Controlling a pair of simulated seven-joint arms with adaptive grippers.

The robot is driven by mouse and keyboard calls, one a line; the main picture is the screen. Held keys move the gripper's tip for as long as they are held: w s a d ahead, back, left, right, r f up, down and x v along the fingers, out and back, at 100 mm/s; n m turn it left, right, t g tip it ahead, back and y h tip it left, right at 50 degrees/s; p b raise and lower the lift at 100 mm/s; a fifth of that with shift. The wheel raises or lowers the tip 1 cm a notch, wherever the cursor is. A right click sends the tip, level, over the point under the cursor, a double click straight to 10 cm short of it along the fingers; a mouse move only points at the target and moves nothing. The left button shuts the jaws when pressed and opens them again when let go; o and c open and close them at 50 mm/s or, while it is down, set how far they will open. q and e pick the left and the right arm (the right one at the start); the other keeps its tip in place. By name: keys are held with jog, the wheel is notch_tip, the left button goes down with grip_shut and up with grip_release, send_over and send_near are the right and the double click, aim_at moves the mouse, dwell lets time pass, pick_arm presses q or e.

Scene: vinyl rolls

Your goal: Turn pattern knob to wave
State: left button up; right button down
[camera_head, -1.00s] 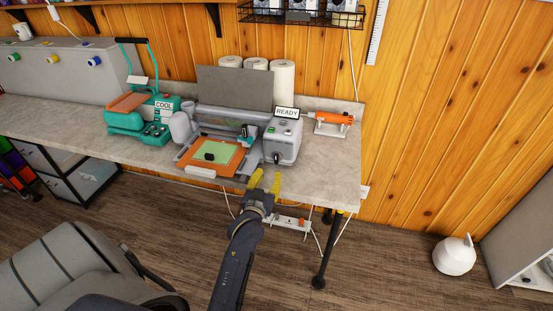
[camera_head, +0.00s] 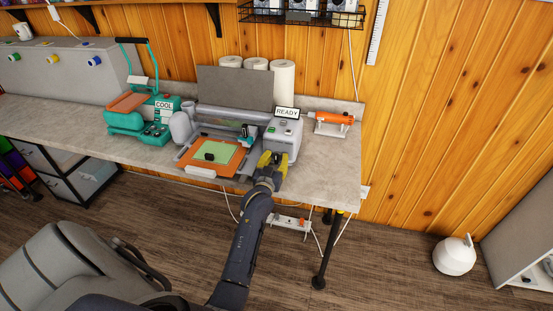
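The grey embossing machine (camera_head: 288,143) stands on the bench with a small "READY" sign (camera_head: 287,113) on top. A dark knob sits low on the front of its right-hand housing; it is now mostly hidden by my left gripper, and its setting cannot be read. My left gripper (camera_head: 272,161) has its yellow fingers apart, one on each side of the knob's place. I cannot tell whether they touch it. My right gripper is not in view.
An orange board with a green sheet (camera_head: 223,153) lies at the machine's front. A teal heat press (camera_head: 140,117) with a "COOL" sign stands to the left. An orange tool (camera_head: 335,118) rests on a stand at right. The bench's right front (camera_head: 325,180) is clear.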

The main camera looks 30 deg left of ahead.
pick_arm(q)
jog(key=shift+o, duration=0.3)
jog(key=shift+r, duration=0.1)
grip_shut()
